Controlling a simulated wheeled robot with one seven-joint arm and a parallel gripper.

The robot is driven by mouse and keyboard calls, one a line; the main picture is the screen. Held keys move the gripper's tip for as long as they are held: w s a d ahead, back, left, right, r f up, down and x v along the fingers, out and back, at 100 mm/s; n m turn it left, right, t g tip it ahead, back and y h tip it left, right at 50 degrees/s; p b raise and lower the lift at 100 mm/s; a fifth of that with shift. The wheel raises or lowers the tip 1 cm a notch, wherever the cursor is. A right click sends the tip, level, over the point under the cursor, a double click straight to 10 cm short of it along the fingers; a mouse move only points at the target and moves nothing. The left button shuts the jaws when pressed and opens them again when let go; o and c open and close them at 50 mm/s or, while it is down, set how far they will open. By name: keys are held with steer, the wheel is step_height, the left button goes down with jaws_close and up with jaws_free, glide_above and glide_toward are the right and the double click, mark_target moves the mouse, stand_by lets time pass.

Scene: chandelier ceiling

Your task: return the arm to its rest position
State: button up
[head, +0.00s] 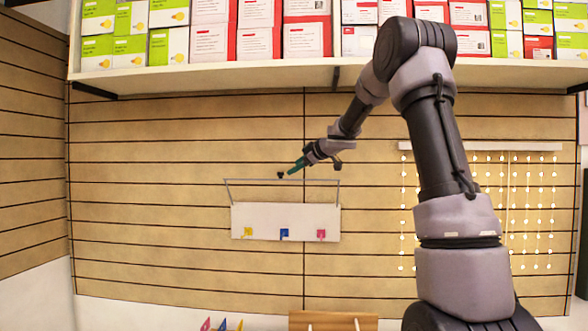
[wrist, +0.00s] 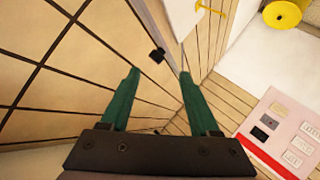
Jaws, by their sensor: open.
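My arm reaches up from the lower right in the head view and bends over toward the slatted wall. My gripper (head: 296,166) is in front of the wall, just above a white hanging panel. In the wrist view, my gripper (wrist: 158,84) shows two green fingers spread wide apart, with nothing between them. A small black piece (wrist: 157,55) is beyond the fingertips; I cannot tell whether it touches the wall. It also shows just left of the fingertips in the head view (head: 281,175).
The white panel (head: 265,219) has yellow, blue and red hooks. Strings of lights (head: 540,210) hang behind my arm at right. The wrist view shows a yellow round object (wrist: 283,14) and a pinkish board (wrist: 286,115).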

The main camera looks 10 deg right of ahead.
steer(key=s+d+r+m+t+h, duration=0.3)
steer(key=s+d+r+m+h, duration=0.15)
steer(key=s+r, duration=0.25)
steer(key=s+d+m+g+h, duration=0.1)
steer(key=s+d+m+h, duration=0.3)
steer(key=s+m, duration=0.5)
steer(key=s+a+f+m+g+y, duration=0.1)
steer(key=s+f, duration=0.3)
steer(key=s, duration=0.6)
steer(key=s+a+f+m+g+y, duration=0.1)
steer(key=s+a+f+g+y, duration=0.1)
steer(key=s, duration=0.8)
steer(key=s+a+f+m+g+y, duration=0.1)
steer(key=s+a+f+g, duration=0.3)
steer(key=s+f, duration=0.3)
steer(key=s+a, duration=0.1)
steer(key=s, duration=0.2)
steer(key=shift+f+m+y, duration=0.35)
